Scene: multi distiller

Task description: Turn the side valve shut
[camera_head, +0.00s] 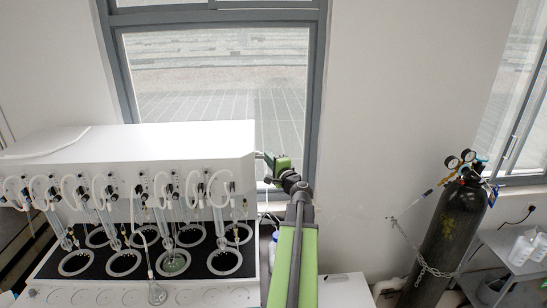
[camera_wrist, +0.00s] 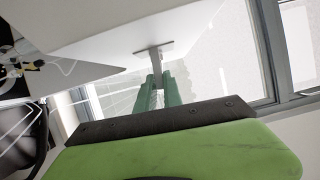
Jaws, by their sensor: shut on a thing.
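The side valve (camera_wrist: 154,52) is a small grey metal fitting with a flat plate and a stem, on the white side of the distiller (camera_wrist: 90,22). In the wrist view my gripper (camera_wrist: 157,86) has its green fingers shut on the stem's end. In the head view the white distiller (camera_head: 130,146) stands at left, and my gripper (camera_head: 266,170) is at its right end, beside the valve (camera_head: 259,155). The fingers hide part of the valve there. The handle's exact angle cannot be told.
Glass tubes and black-and-white ring wells (camera_head: 174,263) fill the distiller's front. A window (camera_head: 215,80) is behind. A dark gas cylinder (camera_head: 447,235), chained to the wall, stands at right near a grey shelf (camera_head: 508,245) with white bottles. A white box top (camera_head: 345,290) is low beside my arm.

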